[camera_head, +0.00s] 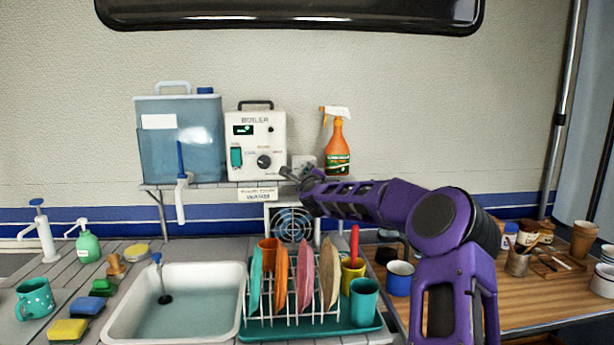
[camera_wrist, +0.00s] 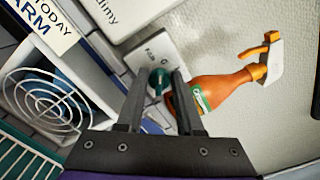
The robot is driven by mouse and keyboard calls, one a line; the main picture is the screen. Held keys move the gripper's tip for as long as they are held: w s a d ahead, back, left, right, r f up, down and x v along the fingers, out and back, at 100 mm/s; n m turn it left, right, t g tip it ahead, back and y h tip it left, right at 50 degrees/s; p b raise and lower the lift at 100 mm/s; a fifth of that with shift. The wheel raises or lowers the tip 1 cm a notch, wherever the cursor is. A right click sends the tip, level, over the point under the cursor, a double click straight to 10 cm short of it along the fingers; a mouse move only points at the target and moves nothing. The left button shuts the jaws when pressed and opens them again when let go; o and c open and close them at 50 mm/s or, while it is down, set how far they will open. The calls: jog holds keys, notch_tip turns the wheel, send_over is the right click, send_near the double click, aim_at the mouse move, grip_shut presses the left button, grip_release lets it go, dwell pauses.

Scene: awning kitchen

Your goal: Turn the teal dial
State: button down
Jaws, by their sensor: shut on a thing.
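The teal dial (camera_wrist: 157,83) sits on a small white wall plate (camera_wrist: 150,55) in the wrist view. My gripper (camera_wrist: 159,75) has one dark finger on each side of the dial and is shut on it. The fingers hide part of the dial and the plate's lower part. In the head view, my gripper (camera_head: 290,178) reaches in from the right to the white plate (camera_head: 303,161) beside the boiler. The dial itself cannot be made out there.
An orange spray bottle (camera_head: 337,150) stands close to the plate's right, near my fingers (camera_wrist: 215,90). The white boiler (camera_head: 256,145) is just left of it. A round fan (camera_head: 292,224) is below, and a dish rack (camera_head: 310,333) with plates stands in front.

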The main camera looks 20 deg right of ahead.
jog(key=shift+n, duration=0.5)
jog(key=c, duration=0.6)
grip_release()
jog(key=shift+o, duration=0.2)
jog(key=shift+f, duration=0.1)
